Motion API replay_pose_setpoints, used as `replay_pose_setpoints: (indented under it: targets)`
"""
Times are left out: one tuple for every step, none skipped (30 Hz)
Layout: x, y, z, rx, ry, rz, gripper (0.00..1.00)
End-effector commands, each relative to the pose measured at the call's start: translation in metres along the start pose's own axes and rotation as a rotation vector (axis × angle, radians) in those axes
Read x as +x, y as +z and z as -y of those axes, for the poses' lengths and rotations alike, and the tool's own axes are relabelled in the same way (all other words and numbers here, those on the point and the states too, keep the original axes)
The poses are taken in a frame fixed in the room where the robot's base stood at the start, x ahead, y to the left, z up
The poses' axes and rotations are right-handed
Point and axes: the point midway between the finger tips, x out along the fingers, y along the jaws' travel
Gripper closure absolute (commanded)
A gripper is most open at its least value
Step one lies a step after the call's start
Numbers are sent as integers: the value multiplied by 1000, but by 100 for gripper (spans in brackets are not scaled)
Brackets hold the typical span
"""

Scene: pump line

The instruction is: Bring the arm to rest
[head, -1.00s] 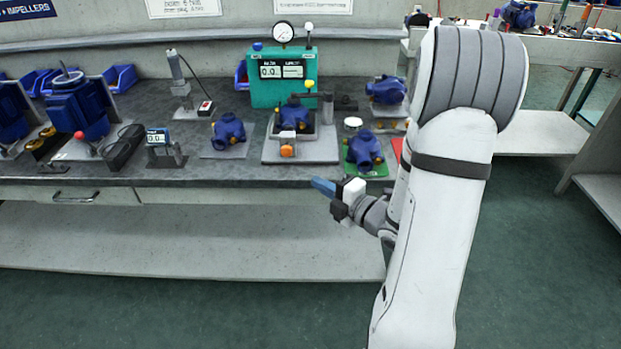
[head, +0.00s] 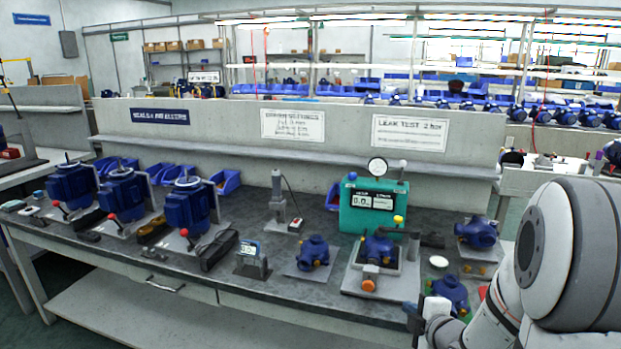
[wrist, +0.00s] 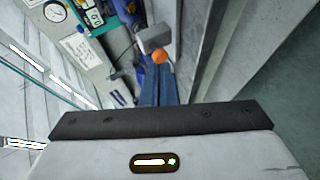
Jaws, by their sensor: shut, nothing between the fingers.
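My arm fills the lower right of the head view. My gripper (head: 412,312) is at the bench's front edge, just left of the blue pump (head: 449,292) on the green mat. In the wrist view my gripper (wrist: 158,88) shows as narrow blue fingers pressed together. Nothing is held between them. The wrist view looks past the fingers to an orange knob (wrist: 159,56) and a pressure gauge (wrist: 54,11). The arm's lower links are out of the picture.
The grey bench (head: 130,253) carries a teal test unit (head: 350,212), a pump in a fixture (head: 378,249), another blue pump (head: 313,252) and several large blue motors (head: 190,207) at left. A low wall (head: 330,150) stands behind. Floor shows at far left.

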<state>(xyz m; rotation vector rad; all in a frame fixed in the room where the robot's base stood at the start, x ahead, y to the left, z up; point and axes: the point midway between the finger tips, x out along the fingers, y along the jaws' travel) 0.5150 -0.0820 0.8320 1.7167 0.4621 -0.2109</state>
Motion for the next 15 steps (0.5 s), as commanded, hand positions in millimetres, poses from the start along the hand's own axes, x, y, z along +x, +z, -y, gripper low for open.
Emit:
replay_pose_setpoints:
  targets:
    - [-10, -4, -22, 51, -29, 57, 100]
    - [-15, -3, -27, 94, -50, 96, 100]
    - [-22, -3, -35, 152, -75, 148, 100]
    - [-28, -3, -40, 199, -92, 187, 100]
    - [-34, -4, -45, 246, -109, 225, 100]
    - [-44, -6, -51, 313, -129, 276, 100]
    - [-51, -8, -55, 364, -145, 312, 100]
    - [-59, -10, -59, 417, -159, 348, 100]
    - [-70, -14, -64, 488, -179, 395, 100]
    - [-79, -18, -67, 543, -193, 429, 100]
    - [-88, -22, -70, 599, -207, 461, 100]
    - [-101, -29, -73, 674, -227, 504, 100]
    - [-111, -35, -75, 731, -242, 536, 100]
    - [-121, -41, -77, 788, -258, 566, 100]
    - [-135, -50, -79, 865, -280, 606, 100]
